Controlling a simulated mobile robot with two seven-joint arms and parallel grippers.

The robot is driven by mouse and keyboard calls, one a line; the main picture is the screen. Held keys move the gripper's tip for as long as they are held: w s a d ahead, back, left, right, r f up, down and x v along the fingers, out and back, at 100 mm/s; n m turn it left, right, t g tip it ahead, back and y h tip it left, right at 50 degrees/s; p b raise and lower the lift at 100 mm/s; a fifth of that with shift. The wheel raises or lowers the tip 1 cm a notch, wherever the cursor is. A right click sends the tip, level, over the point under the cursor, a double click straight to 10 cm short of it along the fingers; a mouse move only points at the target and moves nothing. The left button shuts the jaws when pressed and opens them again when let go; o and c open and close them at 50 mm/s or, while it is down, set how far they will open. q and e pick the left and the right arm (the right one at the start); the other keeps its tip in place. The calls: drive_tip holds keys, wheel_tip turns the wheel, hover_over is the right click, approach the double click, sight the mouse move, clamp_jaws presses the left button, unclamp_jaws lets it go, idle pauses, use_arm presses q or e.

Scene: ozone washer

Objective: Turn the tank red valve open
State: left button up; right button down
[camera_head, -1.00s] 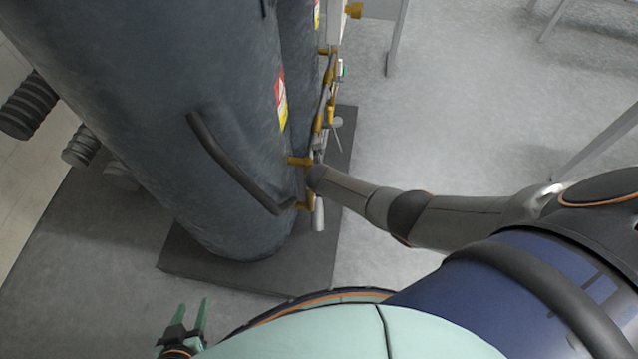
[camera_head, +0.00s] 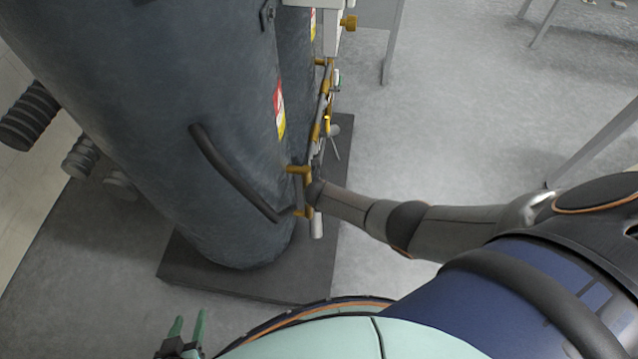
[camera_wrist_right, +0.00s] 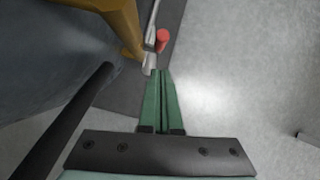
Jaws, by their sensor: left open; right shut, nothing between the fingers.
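The large dark grey tank (camera_head: 160,130) stands at the left of the head view, with brass pipework (camera_head: 302,188) along its right side. In the right wrist view, a small red valve part (camera_wrist_right: 162,37) shows just beyond my right gripper (camera_wrist_right: 161,73). The green fingers are shut together and empty, with their tips near a light metal piece (camera_wrist_right: 149,62). I cannot tell whether they touch it. The right fingers are hidden in the head view, behind the pipework. My left gripper (camera_head: 188,330) is open and empty at the bottom left of the head view, away from the tank.
A black curved handle (camera_head: 228,178) sticks out from the tank and also shows in the right wrist view (camera_wrist_right: 70,120). The tank stands on a dark base plate (camera_head: 240,285).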

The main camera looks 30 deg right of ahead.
drive_tip(key=p+v, duration=0.3)
drive_tip(key=v, duration=0.7)
drive_tip(key=shift+d+r, duration=0.2)
drive_tip(key=shift+r, duration=0.15)
drive_tip(key=s+a+m+t+y, duration=0.1)
drive_tip(key=s+a+m+y, duration=0.3)
drive_tip(key=s+a+m, duration=0.65)
drive_tip(key=s+d+r+m+t, duration=0.2)
drive_tip(key=s+r+m, duration=0.1)
drive_tip(key=m, duration=0.6)
drive_tip(key=s+d+r+m+t+y, duration=0.1)
drive_tip(key=s+d+r+m, duration=0.1)
drive_tip(key=m, duration=0.7)
wheel_tip(320, 180, up, 3)
drive_tip(key=shift+s+f+t, duration=0.15)
drive_tip(key=shift+s+t, duration=0.25)
drive_tip(key=shift+s, duration=0.05)
